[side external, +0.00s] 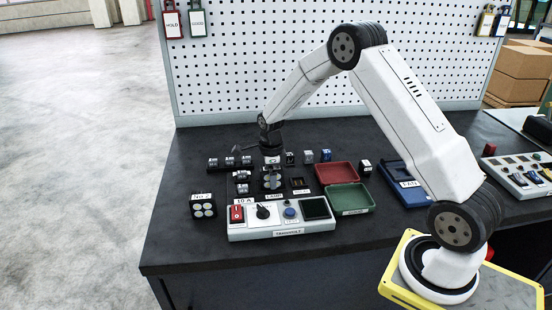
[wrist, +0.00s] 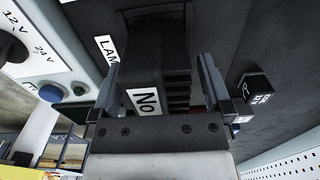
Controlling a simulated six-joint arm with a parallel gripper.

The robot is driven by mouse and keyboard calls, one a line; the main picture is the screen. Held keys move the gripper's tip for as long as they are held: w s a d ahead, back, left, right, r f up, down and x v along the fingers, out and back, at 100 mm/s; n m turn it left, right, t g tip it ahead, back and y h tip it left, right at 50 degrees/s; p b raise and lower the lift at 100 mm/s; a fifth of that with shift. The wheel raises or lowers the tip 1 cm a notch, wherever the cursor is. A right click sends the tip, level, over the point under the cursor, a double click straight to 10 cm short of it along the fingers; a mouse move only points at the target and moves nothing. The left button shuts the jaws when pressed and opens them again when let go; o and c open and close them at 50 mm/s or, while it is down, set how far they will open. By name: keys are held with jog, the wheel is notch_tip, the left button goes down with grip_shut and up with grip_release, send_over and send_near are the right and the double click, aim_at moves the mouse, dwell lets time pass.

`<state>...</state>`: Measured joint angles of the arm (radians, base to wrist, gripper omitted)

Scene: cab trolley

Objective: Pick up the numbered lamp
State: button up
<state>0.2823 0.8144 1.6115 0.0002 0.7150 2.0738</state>
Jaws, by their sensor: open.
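My gripper (side external: 271,160) points down over the back of the control box, at a dark lamp block (side external: 272,183) with round pale lenses, beside the LAMP label (side external: 274,196). In the wrist view, my open fingers (wrist: 160,78) stand on either side of a black block (wrist: 155,55) with a white label (wrist: 145,101) reading "No"; the rest of the label is hidden. Gaps show between block and fingers. A second black lamp block (side external: 203,206) with several round lenses and a "No 2" label stands alone at the table's left.
The control box (side external: 280,232) with red switch, knob and blue button is in front. Small dark modules (side external: 230,162) stand at left. Red (side external: 335,172) and green (side external: 347,198) trays and a blue tray (side external: 400,186) lie right. A pegboard (side external: 240,80) closes the back.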

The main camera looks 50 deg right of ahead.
grip_shut()
jog(key=shift+r, duration=0.2)
dwell(0.3)
jog(key=shift+r, duration=0.55)
notch_tip(320, 180, up, 2)
jog(key=s+a+r, duration=0.3)
jog(key=s+r, duration=0.6)
jog(key=s, duration=0.4)
jog(key=shift+s+r, duration=0.3)
